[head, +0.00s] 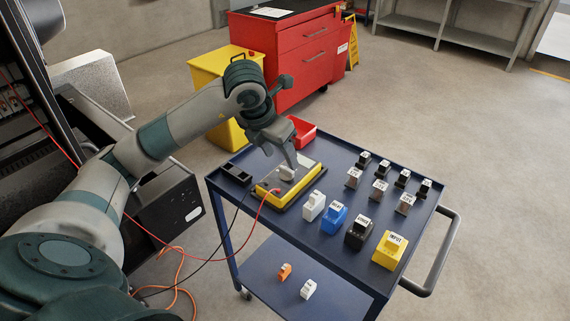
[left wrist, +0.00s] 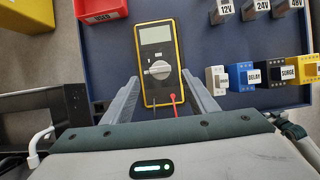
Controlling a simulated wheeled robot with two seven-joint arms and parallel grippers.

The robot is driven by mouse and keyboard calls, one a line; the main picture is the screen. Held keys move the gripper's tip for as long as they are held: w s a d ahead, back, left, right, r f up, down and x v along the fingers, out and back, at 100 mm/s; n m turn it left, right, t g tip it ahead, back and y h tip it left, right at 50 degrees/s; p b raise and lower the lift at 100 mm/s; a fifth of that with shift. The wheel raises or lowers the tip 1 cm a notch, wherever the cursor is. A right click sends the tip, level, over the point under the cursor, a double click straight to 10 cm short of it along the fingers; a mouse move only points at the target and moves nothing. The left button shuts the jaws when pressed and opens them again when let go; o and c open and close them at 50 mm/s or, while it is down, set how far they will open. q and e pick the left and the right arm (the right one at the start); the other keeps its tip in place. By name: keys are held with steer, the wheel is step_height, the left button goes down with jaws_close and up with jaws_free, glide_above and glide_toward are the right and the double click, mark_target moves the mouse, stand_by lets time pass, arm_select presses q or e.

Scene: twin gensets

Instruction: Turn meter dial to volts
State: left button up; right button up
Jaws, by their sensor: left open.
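The yellow-edged meter (head: 289,183) lies on the blue cart top (head: 272,235), near its left side. In the left wrist view the meter (left wrist: 144,43) shows a pale screen (left wrist: 156,35) at its far end and a round grey dial (left wrist: 158,70) in the middle. A red and a black lead plug into its near end. My left gripper (head: 290,165) is over the meter in the head view. In the left wrist view its fingers (left wrist: 160,95) are spread, one on each side of the meter's lower part, with nothing held. Whether they touch it I cannot tell. My right gripper is not in view.
White, blue, black and yellow modules (head: 334,217) stand right of the meter, with several small labelled blocks (head: 380,187) behind. A red bin (head: 301,131) and a black holder (head: 236,174) are close by. Red and black leads trail left off the cart.

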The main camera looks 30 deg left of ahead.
mark_target(287, 169)
arm_select(q)
steer(key=x, duration=0.4)
steer(key=shift+x, duration=0.9)
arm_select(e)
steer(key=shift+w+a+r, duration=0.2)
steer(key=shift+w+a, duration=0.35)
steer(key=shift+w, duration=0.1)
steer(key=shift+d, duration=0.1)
